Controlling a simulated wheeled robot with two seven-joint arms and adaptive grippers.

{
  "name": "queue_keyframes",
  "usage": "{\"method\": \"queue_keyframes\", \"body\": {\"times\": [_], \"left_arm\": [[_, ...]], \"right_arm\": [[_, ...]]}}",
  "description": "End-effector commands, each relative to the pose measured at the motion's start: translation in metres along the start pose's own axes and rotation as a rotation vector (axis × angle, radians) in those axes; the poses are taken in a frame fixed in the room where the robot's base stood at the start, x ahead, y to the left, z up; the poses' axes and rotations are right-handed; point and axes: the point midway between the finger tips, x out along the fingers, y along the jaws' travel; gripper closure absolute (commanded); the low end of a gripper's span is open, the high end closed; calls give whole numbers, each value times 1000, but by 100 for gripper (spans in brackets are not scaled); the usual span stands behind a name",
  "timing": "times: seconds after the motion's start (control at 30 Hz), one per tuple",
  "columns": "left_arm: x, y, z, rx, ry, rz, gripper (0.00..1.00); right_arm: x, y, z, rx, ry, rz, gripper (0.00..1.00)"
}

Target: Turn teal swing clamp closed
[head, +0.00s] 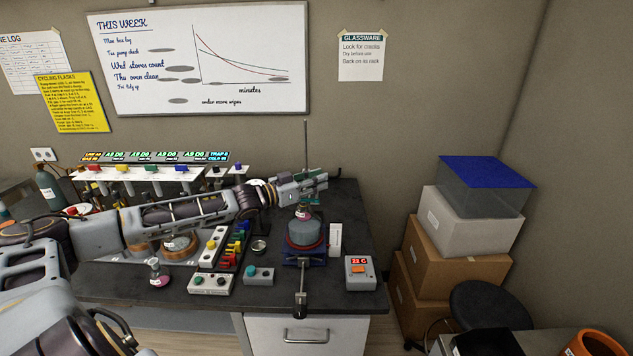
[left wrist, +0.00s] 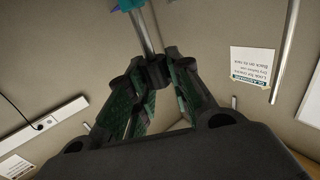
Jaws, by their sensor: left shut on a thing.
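My left gripper (head: 314,185) reaches over the bench beside the tall stand rod (head: 306,145). In the left wrist view its green-padded fingers (left wrist: 160,75) are closed around a dark end piece on a grey bar. This bar runs up to a teal part at the top edge, which I take as the teal swing clamp (left wrist: 128,4). Most of the clamp is cut off there, and the gripper hides it in the head view. Below the gripper, a flask (head: 303,213) stands in a round grey pot (head: 304,232). My right gripper is not in view.
A blue lab jack (head: 304,258) stands under the pot. A temperature box (head: 360,272), a teal-button box (head: 258,275) and a small flask (head: 155,271) stand nearby. A row of coloured valves (head: 152,172) is behind my left arm. Stacked boxes (head: 455,265) stand right of the bench.

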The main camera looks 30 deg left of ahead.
Motion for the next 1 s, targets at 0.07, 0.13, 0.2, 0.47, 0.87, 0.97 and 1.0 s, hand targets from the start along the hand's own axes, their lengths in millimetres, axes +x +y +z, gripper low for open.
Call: {"method": "queue_keyframes", "body": {"times": [0.07,0.13,0.2,0.47,0.87,0.97,1.0], "left_arm": [[0,0,1,-1,-2,0,100],[0,0,1,-1,-2,1,100],[0,0,1,-1,-2,1,100],[0,0,1,-1,-1,0,56],[0,0,-2,0,0,0,56],[0,0,-6,0,0,0,56],[0,0,-9,0,0,0,56]], "right_arm": [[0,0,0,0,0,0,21],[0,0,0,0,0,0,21],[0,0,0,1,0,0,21],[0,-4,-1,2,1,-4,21],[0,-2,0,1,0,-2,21],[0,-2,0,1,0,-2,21],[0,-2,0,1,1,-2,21]]}}
